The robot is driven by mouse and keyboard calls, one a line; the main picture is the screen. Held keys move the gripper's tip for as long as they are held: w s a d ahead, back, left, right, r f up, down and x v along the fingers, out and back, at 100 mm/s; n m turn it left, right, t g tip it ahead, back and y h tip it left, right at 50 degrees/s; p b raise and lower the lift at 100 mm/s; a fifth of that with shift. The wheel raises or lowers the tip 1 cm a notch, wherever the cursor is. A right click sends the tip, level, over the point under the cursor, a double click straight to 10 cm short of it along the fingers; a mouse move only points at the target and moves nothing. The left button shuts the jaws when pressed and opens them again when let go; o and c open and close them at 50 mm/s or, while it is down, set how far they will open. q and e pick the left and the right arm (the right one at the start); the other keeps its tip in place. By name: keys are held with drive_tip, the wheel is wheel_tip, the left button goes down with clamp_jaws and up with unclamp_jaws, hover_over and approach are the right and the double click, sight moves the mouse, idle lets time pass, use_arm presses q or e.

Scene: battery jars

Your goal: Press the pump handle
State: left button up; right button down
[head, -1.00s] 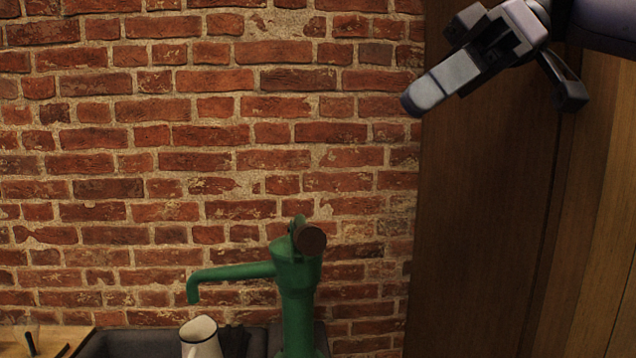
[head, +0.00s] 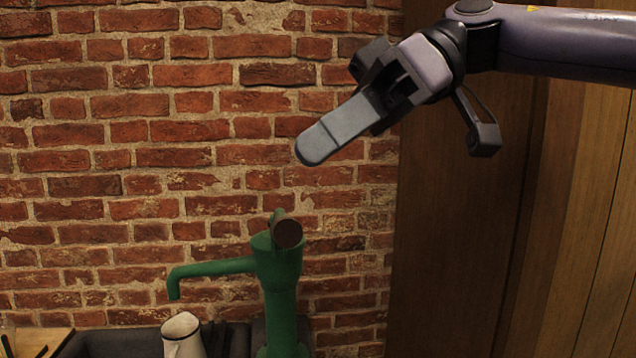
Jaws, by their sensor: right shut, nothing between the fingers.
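The green hand pump (head: 279,290) stands upright at the lower middle of the head view, with its spout bent to the left. The pump handle's round brown end (head: 287,233) faces me at the top of the pump; the rest of the handle is hidden behind it or foreshortened. My right gripper (head: 305,153) comes in from the upper right. It is shut and empty, its fingertips pointing down and left. In the picture it is above and slightly right of the handle end, apart from it. My left gripper is not in view.
A white jug with a dark rim (head: 182,337) stands below the spout in a dark sink (head: 118,343). A wooden counter (head: 50,338) is at the lower left. A brick wall (head: 120,180) is behind the pump and a wooden panel (head: 460,230) is at the right.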

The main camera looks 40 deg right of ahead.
sight(280, 224)
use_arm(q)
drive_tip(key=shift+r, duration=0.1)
use_arm(e)
drive_tip(key=shift+s+a+f, duration=0.1)
drive_tip(key=shift+a+f, duration=0.15)
drive_tip(key=shift+f, duration=0.4)
drive_tip(key=shift+s+a+f, duration=0.1)
drive_tip(key=shift+a+f, duration=0.2)
drive_tip(key=shift+f, duration=0.35)
drive_tip(key=shift+s+a+f, duration=0.1)
drive_tip(key=shift+a+f, duration=0.15)
drive_tip(key=shift+f, duration=0.4)
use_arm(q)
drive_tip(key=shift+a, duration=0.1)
use_arm(e)
drive_tip(key=shift+f, duration=0.1)
